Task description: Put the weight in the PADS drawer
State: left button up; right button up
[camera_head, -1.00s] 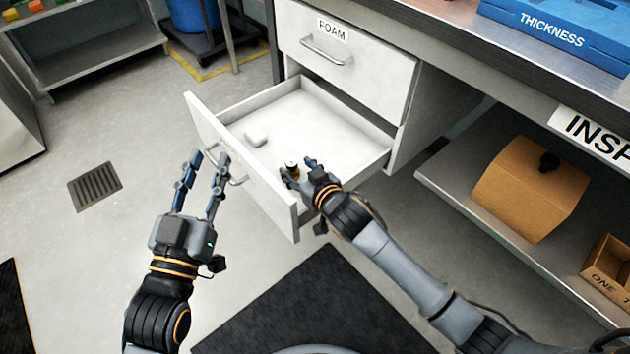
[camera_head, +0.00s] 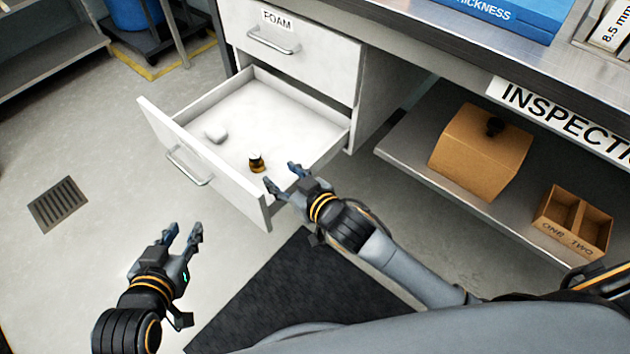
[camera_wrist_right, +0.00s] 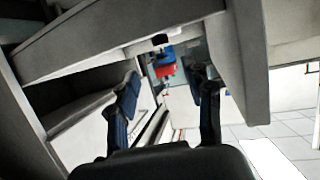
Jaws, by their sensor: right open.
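The weight (camera_head: 257,163), a small dark and brass-coloured piece with a pale top, stands upright on the floor of the open white drawer (camera_head: 300,128). This drawer is below the one labelled FOAM; no PADS label is visible. My right gripper (camera_head: 281,178) is open and empty at the drawer's near right corner, a short way right of the weight and apart from it. Its open fingers also show in the right wrist view (camera_wrist_right: 168,85), where I cannot make out the weight. My left gripper (camera_head: 184,230) is open and empty, in front of the drawer at lower left.
The FOAM drawer (camera_head: 300,50) is closed above. On the lower shelf (camera_head: 425,160) at right are a cardboard box (camera_head: 475,155) and a divided bin (camera_head: 573,222). Floor at left is clear.

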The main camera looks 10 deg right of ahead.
jog(key=s+d+r+m+h, duration=0.2)
jog(key=s+d+r+h, duration=0.1)
jog(key=s+d, duration=0.8)
jog(key=shift+d+r+m+g+h, duration=0.3)
jog(key=shift+r+g+h, duration=0.1)
jog(key=shift+r, duration=0.1)
jog(key=shift+w+f, duration=0.1)
